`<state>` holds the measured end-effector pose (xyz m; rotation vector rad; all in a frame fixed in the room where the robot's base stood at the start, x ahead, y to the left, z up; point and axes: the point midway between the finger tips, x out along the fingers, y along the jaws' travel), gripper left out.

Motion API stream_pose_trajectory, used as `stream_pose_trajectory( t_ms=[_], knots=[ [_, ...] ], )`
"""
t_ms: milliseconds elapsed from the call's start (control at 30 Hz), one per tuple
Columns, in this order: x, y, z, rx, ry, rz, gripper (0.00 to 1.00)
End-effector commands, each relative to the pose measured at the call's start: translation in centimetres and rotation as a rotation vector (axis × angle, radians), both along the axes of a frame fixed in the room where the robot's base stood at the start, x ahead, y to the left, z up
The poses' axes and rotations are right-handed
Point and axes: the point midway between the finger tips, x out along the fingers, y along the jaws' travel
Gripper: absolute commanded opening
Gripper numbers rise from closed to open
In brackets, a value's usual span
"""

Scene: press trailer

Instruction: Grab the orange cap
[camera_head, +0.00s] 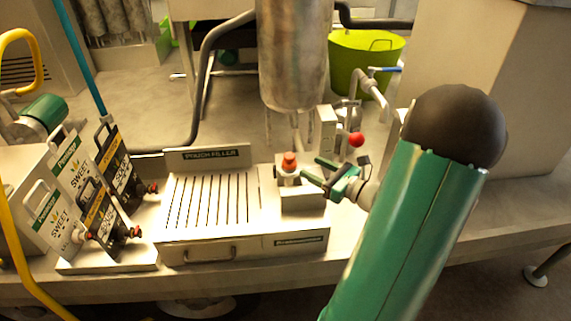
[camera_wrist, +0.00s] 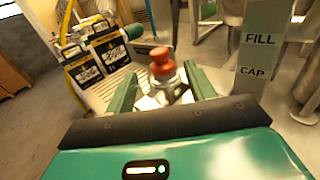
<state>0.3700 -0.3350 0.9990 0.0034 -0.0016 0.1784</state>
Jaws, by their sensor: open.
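The orange cap (camera_head: 289,160) sits on a metal spout or fitting on the pouch filler (camera_head: 255,228) in the head view. In the wrist view the cap (camera_wrist: 161,61) shows orange-red on top of the metal fitting (camera_wrist: 165,86), between and beyond my fingers. My gripper (camera_head: 316,170) is open, its green fingers pointing left toward the cap from its right side. In the wrist view my gripper (camera_wrist: 158,88) has a finger on each side of the fitting. I cannot tell whether either finger touches it.
Several pouches (camera_head: 105,165) with dark red caps stand on a rack at the left. A red ball knob (camera_head: 356,139) is just behind my gripper. A steel cylinder (camera_head: 292,55) hangs above the filler. A post marked FILL and CAP (camera_wrist: 257,50) stands right in the wrist view.

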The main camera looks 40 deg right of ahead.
Motion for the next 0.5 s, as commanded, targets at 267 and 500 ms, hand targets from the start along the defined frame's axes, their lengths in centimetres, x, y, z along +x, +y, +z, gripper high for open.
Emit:
stream_pose_trajectory(
  t_ms=[267, 500],
  knots=[
    [3.9, 0.9, 0.0, -0.002, 0.001, 0.004, 0.54],
    [6.3, 1.5, 0.1, -0.002, 0.0, 0.008, 0.54]
  ],
)
